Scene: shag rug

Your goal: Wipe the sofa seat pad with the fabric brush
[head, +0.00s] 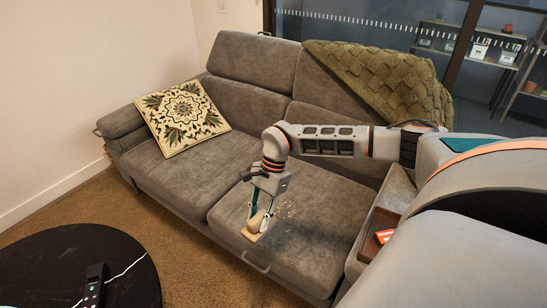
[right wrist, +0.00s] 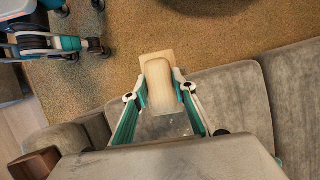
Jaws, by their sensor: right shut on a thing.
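My right gripper (head: 263,205) is shut on the fabric brush (head: 257,222), a pale wooden block with a rounded handle. The brush also shows between the fingers in the right wrist view (right wrist: 160,88). The gripper points down over the front left part of the right-hand grey sofa seat pad (head: 315,225). The pad's front edge shows in the right wrist view (right wrist: 235,105). I cannot tell whether the brush touches the pad. Pale crumbs (head: 287,210) lie on the pad just right of the brush. The brush's underside is hidden. My left gripper cannot be made out.
A patterned cushion (head: 183,117) rests at the sofa's left end. A green throw (head: 385,78) hangs over the backrest. A brown tray (head: 377,228) with an orange item sits on the right armrest. A round black table (head: 60,255) stands front left. The left seat pad is mostly clear.

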